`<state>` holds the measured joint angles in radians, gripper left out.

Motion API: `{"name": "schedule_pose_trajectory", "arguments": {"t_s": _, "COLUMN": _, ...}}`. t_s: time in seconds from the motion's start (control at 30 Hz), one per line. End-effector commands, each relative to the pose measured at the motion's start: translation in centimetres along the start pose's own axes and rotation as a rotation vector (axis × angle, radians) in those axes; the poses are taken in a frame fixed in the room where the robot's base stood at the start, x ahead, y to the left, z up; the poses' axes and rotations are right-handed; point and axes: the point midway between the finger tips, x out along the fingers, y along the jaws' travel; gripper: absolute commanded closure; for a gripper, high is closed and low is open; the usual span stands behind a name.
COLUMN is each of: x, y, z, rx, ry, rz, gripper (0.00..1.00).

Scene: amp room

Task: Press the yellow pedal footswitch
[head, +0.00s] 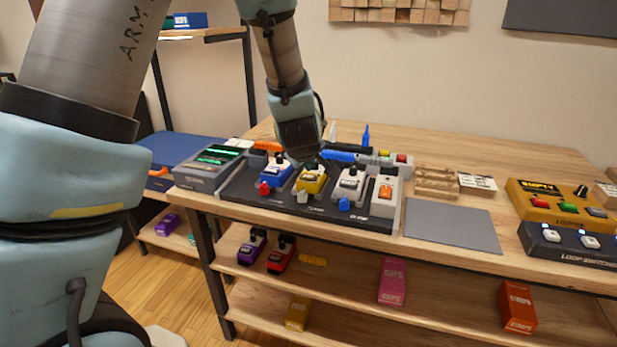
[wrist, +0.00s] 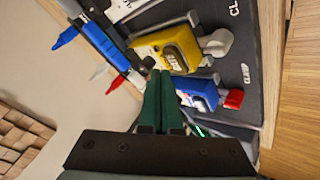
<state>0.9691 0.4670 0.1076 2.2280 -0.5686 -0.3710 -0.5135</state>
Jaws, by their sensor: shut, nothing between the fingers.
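The yellow pedal (head: 311,183) sits on a dark board on the bench, between a blue pedal (head: 274,174) and a white pedal (head: 350,184). My gripper (head: 322,164) is just above its back end in the head view. In the wrist view, the yellow pedal (wrist: 190,42) has a dark label, a black round part by my fingertips and a grey piece at its far end. My gripper's green fingers (wrist: 160,73) are shut and empty, close to the pedal's edge, beside the blue pedal (wrist: 198,92). I cannot tell whether they touch it.
A grey box with a green display (head: 212,165) stands left of the board. A grey mat (head: 452,226) and a yellow-orange box (head: 555,208) lie to the right. Blue clamps or tools (head: 345,152) lie behind the pedals. Lower shelves hold more pedals and boxes.

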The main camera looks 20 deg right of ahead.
Motion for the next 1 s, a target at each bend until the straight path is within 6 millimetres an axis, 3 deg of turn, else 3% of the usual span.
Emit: {"name": "schedule_pose_trajectory", "arguments": {"t_s": 1.0, "x": 0.68, "y": -0.50, "z": 0.49, "rx": 0.000, "ry": 0.000, "rz": 0.000, "gripper": 1.00}}
